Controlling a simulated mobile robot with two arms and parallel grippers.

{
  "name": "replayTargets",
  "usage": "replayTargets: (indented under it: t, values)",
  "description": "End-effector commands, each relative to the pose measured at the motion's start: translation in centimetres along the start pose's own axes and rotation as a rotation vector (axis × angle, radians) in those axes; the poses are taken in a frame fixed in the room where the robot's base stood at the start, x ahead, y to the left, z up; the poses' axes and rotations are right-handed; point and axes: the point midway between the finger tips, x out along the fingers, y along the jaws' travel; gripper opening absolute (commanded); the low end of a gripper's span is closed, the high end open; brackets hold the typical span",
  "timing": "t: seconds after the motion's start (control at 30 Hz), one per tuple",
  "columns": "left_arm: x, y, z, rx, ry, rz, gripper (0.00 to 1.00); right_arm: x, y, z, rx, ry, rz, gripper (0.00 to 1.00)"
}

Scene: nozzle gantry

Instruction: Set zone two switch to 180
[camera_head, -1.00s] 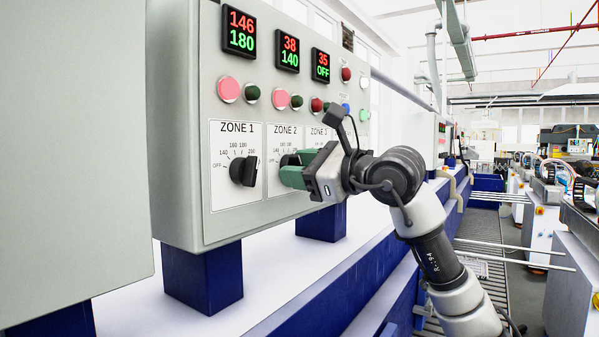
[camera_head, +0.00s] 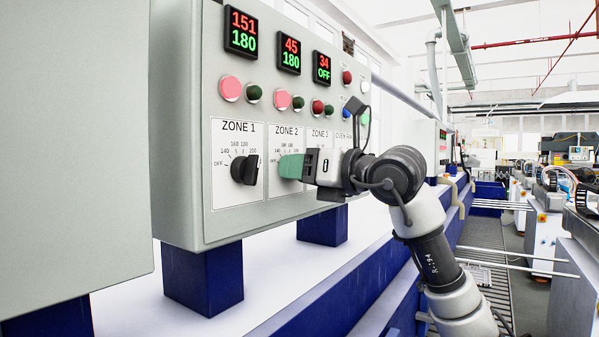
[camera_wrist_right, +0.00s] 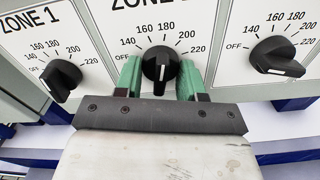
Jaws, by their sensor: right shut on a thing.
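The zone two switch (camera_wrist_right: 160,64) is a black rotary knob on a white dial plate, seen in the right wrist view. Its white line lies close to upright, toward the 160–180 side of the scale. My right gripper (camera_wrist_right: 160,78) has its green fingers on either side of the knob and is shut on it. In the head view the right gripper (camera_head: 291,166) hides that knob. The zone two display (camera_head: 289,54) reads 45 in red and 180 in green. My left gripper is not in view.
The zone one knob (camera_head: 244,170) is just left of my fingers, and the zone three knob (camera_wrist_right: 272,56) is to the right. Pink, green and red buttons sit above the dials on the grey panel (camera_head: 180,120). The zone one display (camera_head: 241,31) reads 151 over 180.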

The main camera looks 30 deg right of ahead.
Motion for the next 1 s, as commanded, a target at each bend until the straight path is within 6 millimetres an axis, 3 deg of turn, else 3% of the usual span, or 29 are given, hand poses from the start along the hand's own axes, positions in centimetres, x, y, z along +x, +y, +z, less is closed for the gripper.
replayTargets:
  t: [0.6,0.63,0.77,1.0]
  values:
    - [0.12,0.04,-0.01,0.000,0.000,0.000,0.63,0.07,0.03,-0.18,0.044,0.006,0.000,0.16]
    - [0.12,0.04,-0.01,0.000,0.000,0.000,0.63,0.07,0.03,-0.18,0.044,0.005,0.000,0.41]
    - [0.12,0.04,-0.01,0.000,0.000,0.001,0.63,0.05,0.03,-0.13,0.043,0.004,0.000,0.61]
    - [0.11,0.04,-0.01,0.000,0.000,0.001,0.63,0.01,0.02,-0.05,0.043,0.001,0.000,0.63]
